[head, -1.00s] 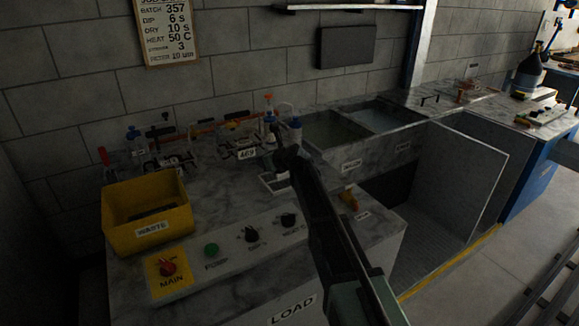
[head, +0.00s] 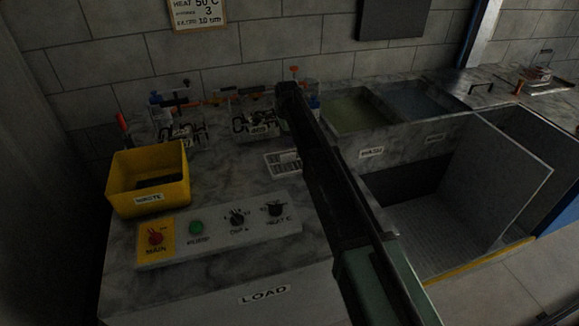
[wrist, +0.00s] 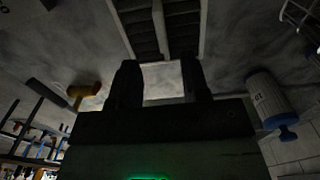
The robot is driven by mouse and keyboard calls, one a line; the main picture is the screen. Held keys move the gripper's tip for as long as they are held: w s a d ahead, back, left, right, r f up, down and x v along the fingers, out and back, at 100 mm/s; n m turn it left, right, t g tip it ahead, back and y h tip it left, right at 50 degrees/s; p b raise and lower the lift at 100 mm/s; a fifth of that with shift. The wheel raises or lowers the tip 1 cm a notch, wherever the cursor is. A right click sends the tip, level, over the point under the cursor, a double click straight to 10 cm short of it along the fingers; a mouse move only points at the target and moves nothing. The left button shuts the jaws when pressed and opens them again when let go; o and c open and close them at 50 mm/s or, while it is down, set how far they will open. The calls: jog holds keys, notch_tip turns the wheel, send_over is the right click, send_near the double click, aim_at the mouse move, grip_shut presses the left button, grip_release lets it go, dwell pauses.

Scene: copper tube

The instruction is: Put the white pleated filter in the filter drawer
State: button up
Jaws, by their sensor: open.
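My gripper (wrist: 160,66) is open in the wrist view, its two dark fingers apart. A pale, plain rectangular patch (wrist: 164,80) shows between the fingers; I cannot tell whether it is the white pleated filter or part of the fixture. Just beyond the fingertips is a pale-framed fixture with dark slots (wrist: 138,34), possibly the filter drawer. In the head view a similar pale-framed piece (head: 283,163) lies on the marble counter, partly behind my arm. My arm hides the gripper's fingers there.
A yellow waste bin (head: 122,187) and control panel (head: 218,230) stand at the counter's left and front. Wire baskets (head: 255,124) line the back. Sunken tanks (head: 357,112) lie right.

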aim_at(288, 154)
notch_tip(288, 154, down, 9)
jog(key=b, duration=0.7)
jog(key=shift+w+d+r, duration=0.1)
jog(key=shift+r, duration=0.25)
grip_shut()
